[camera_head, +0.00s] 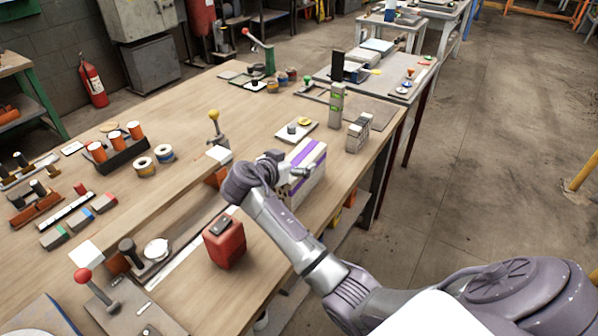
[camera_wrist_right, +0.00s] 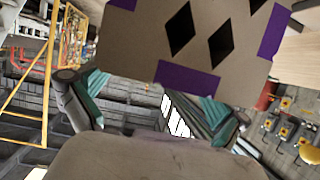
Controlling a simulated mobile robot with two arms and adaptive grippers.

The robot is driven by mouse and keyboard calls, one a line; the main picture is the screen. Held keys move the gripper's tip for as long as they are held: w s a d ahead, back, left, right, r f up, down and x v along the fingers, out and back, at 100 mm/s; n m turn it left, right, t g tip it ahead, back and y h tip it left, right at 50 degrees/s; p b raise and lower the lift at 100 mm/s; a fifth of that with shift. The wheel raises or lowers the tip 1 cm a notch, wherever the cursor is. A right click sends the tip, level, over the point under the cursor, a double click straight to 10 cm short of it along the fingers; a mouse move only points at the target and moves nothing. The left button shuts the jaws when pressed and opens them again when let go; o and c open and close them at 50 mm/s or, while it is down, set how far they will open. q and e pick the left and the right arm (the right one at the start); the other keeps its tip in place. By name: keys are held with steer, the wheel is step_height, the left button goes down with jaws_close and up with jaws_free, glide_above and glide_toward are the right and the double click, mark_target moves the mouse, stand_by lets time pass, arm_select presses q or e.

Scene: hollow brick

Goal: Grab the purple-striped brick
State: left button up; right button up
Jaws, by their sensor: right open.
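The purple-striped brick (camera_head: 309,156) is a pale hollow block with purple bands, standing on the wooden workbench near its right edge. In the right wrist view the brick (camera_wrist_right: 150,42) fills the top centre, showing a face with dark diamond-shaped holes and purple corners. My right gripper (camera_head: 284,170) is at the brick's left side in the head view, and partly hides it. In the wrist view the right gripper (camera_wrist_right: 155,95) has its two fingers spread wide, with the brick close beyond them. I cannot tell whether they touch it. My left gripper is out of view.
A red canister (camera_head: 225,242) stands in front of the gripper on the workbench (camera_head: 185,115). A yellow-knobbed lever (camera_head: 214,132) stands behind the wrist. A grey block (camera_head: 357,133) and a tall post (camera_head: 337,100) stand beyond the brick. Open floor (camera_head: 480,170) lies right.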

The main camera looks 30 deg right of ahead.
steer(key=shift+x, duration=0.9)
steer(key=c, duration=1.7)
steer(key=shift+r, duration=0.1)
steer(key=shift+c, duration=0.8)
